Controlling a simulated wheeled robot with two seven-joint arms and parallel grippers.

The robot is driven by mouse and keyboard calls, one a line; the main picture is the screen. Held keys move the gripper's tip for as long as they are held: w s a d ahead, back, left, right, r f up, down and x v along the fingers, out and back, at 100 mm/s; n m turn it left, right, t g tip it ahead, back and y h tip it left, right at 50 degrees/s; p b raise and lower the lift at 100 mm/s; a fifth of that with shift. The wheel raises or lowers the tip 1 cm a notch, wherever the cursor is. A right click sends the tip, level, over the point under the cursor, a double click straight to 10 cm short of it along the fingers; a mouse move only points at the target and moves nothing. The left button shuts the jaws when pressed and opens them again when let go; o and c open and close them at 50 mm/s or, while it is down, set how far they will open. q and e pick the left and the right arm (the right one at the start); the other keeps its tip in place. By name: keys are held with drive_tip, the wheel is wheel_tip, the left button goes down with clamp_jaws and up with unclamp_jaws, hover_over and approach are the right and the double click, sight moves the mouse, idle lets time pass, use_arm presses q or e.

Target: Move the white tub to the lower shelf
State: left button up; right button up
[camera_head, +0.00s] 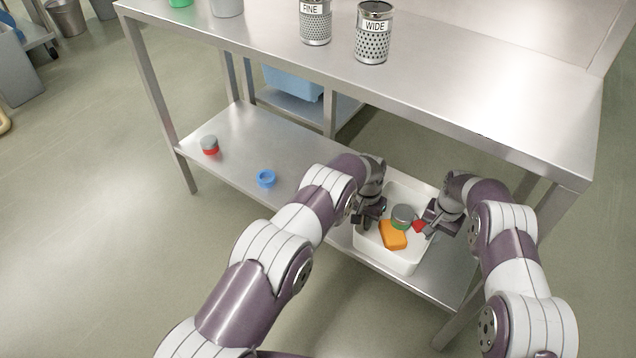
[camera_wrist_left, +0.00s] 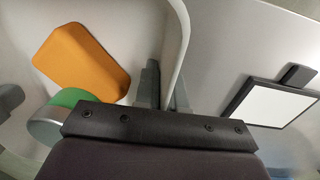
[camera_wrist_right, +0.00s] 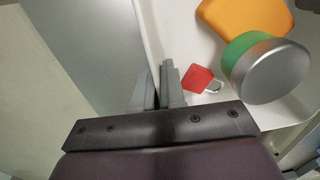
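The white tub (camera_head: 372,247) is at the right part of the lower shelf (camera_head: 233,133), close to its front edge. It holds an orange block (camera_head: 393,235), a green-and-grey round container (camera_head: 402,216) and a small red padlock-like item (camera_wrist_right: 201,80). My left gripper (camera_head: 369,217) is at the tub's left wall, with its fingers on both sides of that wall in the left wrist view (camera_wrist_left: 165,88). My right gripper (camera_head: 428,226) is closed the same way around the right wall in the right wrist view (camera_wrist_right: 158,86). Whether the tub's base touches the shelf is hidden.
A red-and-grey jar (camera_head: 210,145) and a blue ring-shaped item (camera_head: 266,179) stand on the left part of the lower shelf. The upper steel table top (camera_head: 480,85) overhangs behind, bearing FINE (camera_head: 316,24) and WIDE (camera_head: 373,36) perforated cylinders. A table leg (camera_head: 462,322) stands at right.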

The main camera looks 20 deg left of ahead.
use_arm(q)
drive_tip(key=o, duration=0.4)
drive_tip(key=shift+c, duration=0.2)
use_arm(e)
drive_tip(key=o, duration=0.4)
drive_tip(key=shift+c, duration=0.2)
